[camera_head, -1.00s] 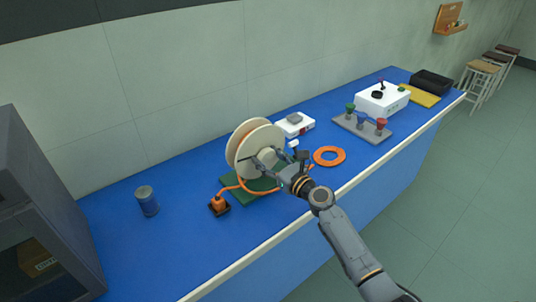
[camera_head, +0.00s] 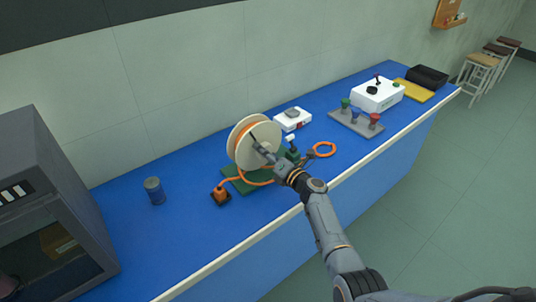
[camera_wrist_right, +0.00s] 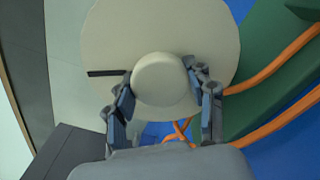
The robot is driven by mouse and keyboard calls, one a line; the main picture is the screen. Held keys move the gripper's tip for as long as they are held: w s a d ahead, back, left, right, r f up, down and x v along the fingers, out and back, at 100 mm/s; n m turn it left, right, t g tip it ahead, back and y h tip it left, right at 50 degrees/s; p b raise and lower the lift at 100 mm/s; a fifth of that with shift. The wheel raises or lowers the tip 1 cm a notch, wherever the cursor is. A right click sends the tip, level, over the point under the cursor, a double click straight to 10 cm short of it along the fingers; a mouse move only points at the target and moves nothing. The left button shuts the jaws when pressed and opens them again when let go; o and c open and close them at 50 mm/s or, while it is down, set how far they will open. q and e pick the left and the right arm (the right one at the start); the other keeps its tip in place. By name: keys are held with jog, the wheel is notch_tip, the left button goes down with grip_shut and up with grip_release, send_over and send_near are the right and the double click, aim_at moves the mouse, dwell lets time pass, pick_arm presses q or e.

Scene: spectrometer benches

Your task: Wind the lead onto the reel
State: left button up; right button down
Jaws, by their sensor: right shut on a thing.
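The reel (camera_head: 258,143) stands upright on a green base (camera_head: 240,187), with cream discs and orange lead (camera_head: 233,146) between them. My right gripper (camera_head: 264,151) is at its near face. In the right wrist view, the gripper's fingers (camera_wrist_right: 165,98) are shut around a round cream knob (camera_wrist_right: 160,78) at the middle of the disc (camera_wrist_right: 205,30). The lead runs below the reel to an orange plug (camera_head: 221,194) at the left. A loose orange coil (camera_head: 324,150) lies on the bench to the right. My left gripper is out of view.
Behind the reel is a white device (camera_head: 292,119). Farther right are a grey stand with coloured knobs (camera_head: 355,122) and a white box (camera_head: 377,95). The front left of the bench is clear.

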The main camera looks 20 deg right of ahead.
jog(key=shift+w+a+r+m+p, duration=0.15)
jog(key=shift+r+m+p, duration=0.25)
jog(key=shift+m, duration=0.5)
jog(key=shift+m+p, duration=0.5)
jog(key=shift+m, duration=0.2)
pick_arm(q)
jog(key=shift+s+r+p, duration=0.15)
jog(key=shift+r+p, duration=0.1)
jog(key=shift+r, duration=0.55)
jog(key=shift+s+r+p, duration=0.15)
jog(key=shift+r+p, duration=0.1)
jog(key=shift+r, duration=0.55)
pick_arm(e)
jog(key=shift+f+m, duration=0.15)
jog(key=shift+m, duration=0.75)
jog(key=c, duration=0.6)
grip_release()
jog(key=shift+o, duration=0.6)
jog(key=shift+f, duration=0.2)
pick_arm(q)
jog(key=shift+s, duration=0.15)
pick_arm(e)
jog(key=shift+f, duration=0.1)
jog(key=v, duration=1.2)
